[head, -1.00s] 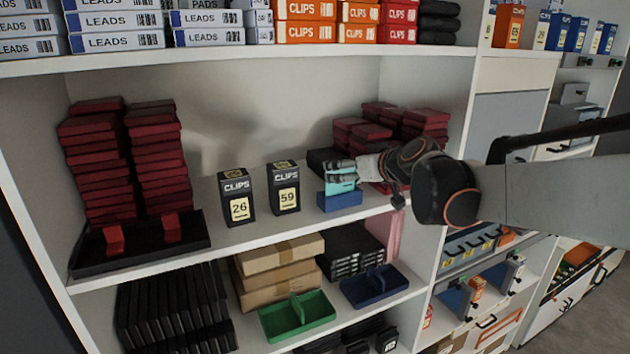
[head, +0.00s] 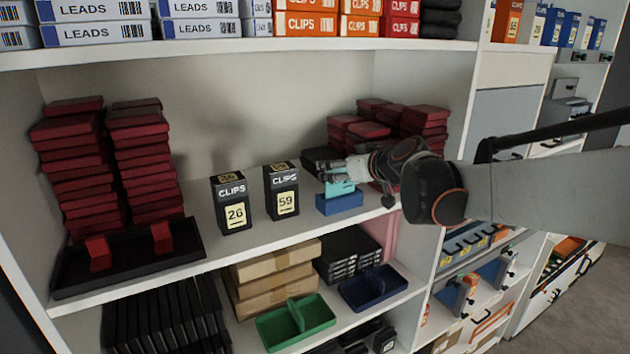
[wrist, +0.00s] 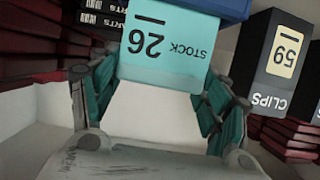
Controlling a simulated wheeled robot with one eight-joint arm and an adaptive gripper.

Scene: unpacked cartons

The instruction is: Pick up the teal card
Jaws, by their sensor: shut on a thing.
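The teal card (wrist: 168,48), marked STOCK 26, fills the top middle of the wrist view, upside down there. It stands at a small blue holder (head: 340,204) on the middle shelf. In the head view only a teal patch (head: 341,189) shows, partly covered by my fingers. My gripper (head: 334,176) reaches in from the right, just above the blue holder. In the wrist view its fingers (wrist: 158,78) lie on either side of the card, shut on it. The card's lower edge still appears at or in the blue holder; I cannot tell whether it is clear.
Two black CLIPS boxes, marked 26 (head: 234,205) and 59 (head: 282,192), stand left of the holder. Dark red boxes (head: 368,130) are stacked behind my gripper. A black tray (head: 130,262) lies at the left. The upper shelf (head: 250,50) runs above.

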